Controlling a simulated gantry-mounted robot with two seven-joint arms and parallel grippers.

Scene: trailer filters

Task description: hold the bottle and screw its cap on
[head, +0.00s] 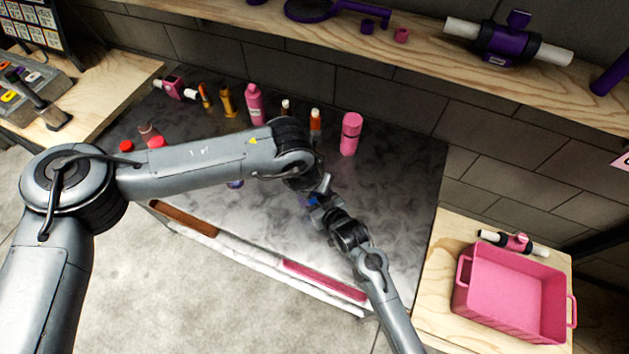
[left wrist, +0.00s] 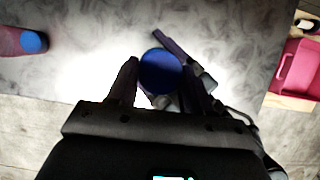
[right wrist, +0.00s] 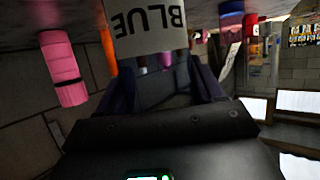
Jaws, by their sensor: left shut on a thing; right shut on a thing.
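A white bottle marked BLUE (right wrist: 148,35) appears upside down in the right wrist view, between the fingers of my right gripper (right wrist: 165,80), which is shut on it. In the left wrist view a round blue cap (left wrist: 160,70) lies between the fingertips of my left gripper (left wrist: 162,85), which is shut on it from above. In the head view both grippers meet over the dark table, with a speck of blue (head: 313,200) between them; my left arm hides most of this. The join between cap and bottle is hidden, so I cannot tell how they sit.
Pink bottles (head: 254,103) (head: 351,133) and several smaller items line the table's back edge. A blue-topped reddish thing (left wrist: 33,42) lies to the left in the left wrist view. A pink bin (head: 510,290) stands on the right bench. The table's right part is clear.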

